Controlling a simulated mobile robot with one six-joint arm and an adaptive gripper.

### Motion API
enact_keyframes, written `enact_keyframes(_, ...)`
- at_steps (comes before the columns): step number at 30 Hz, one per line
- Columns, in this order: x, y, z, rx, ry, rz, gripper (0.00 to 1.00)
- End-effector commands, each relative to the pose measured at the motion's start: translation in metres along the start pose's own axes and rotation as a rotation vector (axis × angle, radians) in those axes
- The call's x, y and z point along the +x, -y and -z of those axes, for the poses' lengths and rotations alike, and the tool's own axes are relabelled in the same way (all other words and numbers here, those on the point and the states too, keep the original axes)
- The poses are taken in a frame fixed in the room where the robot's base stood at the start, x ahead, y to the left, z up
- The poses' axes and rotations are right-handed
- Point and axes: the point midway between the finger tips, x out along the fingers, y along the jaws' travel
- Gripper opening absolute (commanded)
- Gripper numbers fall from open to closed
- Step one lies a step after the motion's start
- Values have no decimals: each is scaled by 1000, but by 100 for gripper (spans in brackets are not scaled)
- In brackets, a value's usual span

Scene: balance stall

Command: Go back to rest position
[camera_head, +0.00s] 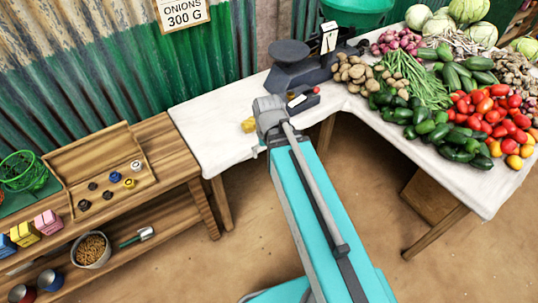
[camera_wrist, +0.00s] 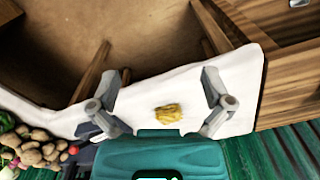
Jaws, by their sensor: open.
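In the head view my arm reaches up the middle to the white-covered table (camera_head: 205,128), and my fingers are hidden there. A small yellow lumpy item (camera_wrist: 168,113) lies on the white cloth. In the wrist view it appears between the fingers, not touching them. It also shows in the head view (camera_head: 248,126), just left of my arm's end.
A dark weighing scale (camera_head: 300,65) stands close behind my arm's end. Potatoes (camera_head: 354,75) and other vegetables cover the table to the right. Bare floor lies in front.

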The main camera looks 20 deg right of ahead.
Motion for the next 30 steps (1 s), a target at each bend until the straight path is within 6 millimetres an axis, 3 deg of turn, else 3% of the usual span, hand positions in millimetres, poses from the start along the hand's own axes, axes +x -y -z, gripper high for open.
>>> enact_keyframes(3,0,-1,-12,-49,0,0,100)
enact_keyframes(14,0,-1,-12,-61,0,0,100)
enact_keyframes(30,-40,-1,-12,-59,0,-1,100)
